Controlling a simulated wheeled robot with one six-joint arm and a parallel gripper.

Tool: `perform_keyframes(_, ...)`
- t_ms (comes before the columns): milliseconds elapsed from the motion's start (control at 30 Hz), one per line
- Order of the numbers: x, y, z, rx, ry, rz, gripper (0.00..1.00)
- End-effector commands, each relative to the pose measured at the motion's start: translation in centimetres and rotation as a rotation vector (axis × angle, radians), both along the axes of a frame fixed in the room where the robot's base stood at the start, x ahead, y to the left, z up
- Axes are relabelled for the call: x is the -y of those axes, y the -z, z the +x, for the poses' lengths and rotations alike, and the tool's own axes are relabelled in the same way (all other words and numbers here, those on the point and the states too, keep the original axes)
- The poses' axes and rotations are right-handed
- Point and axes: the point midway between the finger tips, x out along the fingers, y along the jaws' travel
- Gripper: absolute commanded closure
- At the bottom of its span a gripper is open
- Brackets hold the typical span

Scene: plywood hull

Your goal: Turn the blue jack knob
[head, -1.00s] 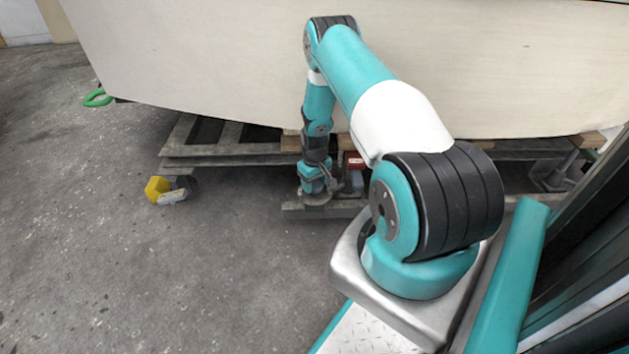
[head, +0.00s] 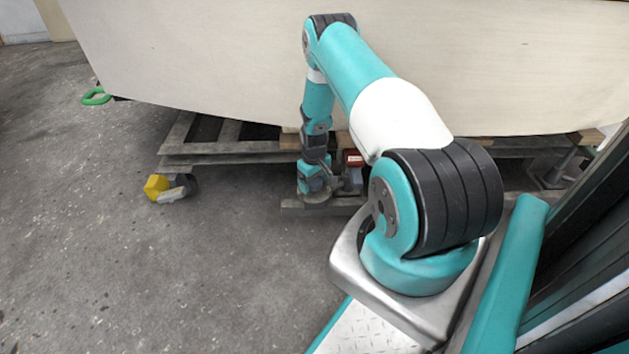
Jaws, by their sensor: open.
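My gripper (head: 335,194) is at the lower end of my teal arm, low by the pallet frame under the hull. Its fingers are small and dark here, and they look open with nothing clearly held. I cannot make out the blue jack knob; my wrist and gripper may cover it. A small red item (head: 354,158) shows just to the right of my wrist, at the edge of the frame. Whether my gripper touches anything there is too small to tell.
The pale plywood hull (head: 220,70) spans the back above the slatted frame (head: 225,160). A grey stand (head: 556,170) is at right.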

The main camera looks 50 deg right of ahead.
Motion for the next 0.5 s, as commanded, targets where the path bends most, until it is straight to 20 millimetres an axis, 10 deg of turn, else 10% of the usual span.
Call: perform_keyframes(500,0.1,-9.5,0.1,0.003,0.001,-0.002,0.19)
